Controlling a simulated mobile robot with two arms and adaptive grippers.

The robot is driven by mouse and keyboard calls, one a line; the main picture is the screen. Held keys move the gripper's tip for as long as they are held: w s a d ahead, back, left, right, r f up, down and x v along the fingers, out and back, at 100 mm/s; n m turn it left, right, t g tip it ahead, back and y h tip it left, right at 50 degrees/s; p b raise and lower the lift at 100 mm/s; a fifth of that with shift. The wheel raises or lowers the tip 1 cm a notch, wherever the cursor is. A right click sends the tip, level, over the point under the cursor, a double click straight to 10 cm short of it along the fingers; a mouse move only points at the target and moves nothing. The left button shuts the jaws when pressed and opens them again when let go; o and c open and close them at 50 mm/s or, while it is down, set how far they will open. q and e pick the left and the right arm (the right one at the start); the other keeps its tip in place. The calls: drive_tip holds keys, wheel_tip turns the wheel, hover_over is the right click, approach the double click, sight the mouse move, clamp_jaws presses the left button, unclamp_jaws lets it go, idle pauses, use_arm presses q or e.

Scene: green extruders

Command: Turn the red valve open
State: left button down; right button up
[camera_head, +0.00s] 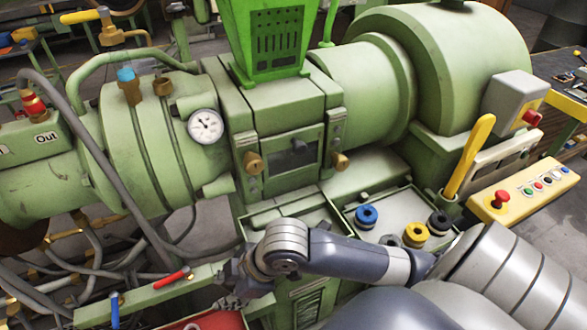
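The red valve handle (172,277) is a short red lever on the green rail (140,295) at the lower left. It lies slanted along the rail, its left end lower than its right. My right arm reaches in from the lower right across the picture. Its dark gripper (236,279) is just right of the red handle, with a small gap between them as seen here. The wrist hides part of the gripper, and its fingers are too small and dark to tell open from shut. My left gripper is not in view.
A blue valve handle (115,312) hangs on the same rail to the left. Grey hoses (90,262) crowd the space behind. The green extruder (150,140) with a pressure gauge (205,125) fills the back. A tray (372,238) with several coloured rings lies behind my arm.

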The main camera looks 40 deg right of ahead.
drive_tip(key=s+d+f+m+h, duration=0.3)
drive_tip(key=s+d+f+m, duration=0.4)
drive_tip(key=s+m, duration=0.2)
wheel_tip(320, 180, down, 13)
drive_tip(key=s+d+m+g+h+b, duration=0.1)
drive_tip(key=b, duration=0.1)
drive_tip(key=shift+d+f+g, duration=0.15)
drive_tip(key=shift+d+g, duration=0.15)
drive_tip(key=shift+d, duration=0.05)
idle(0.4)
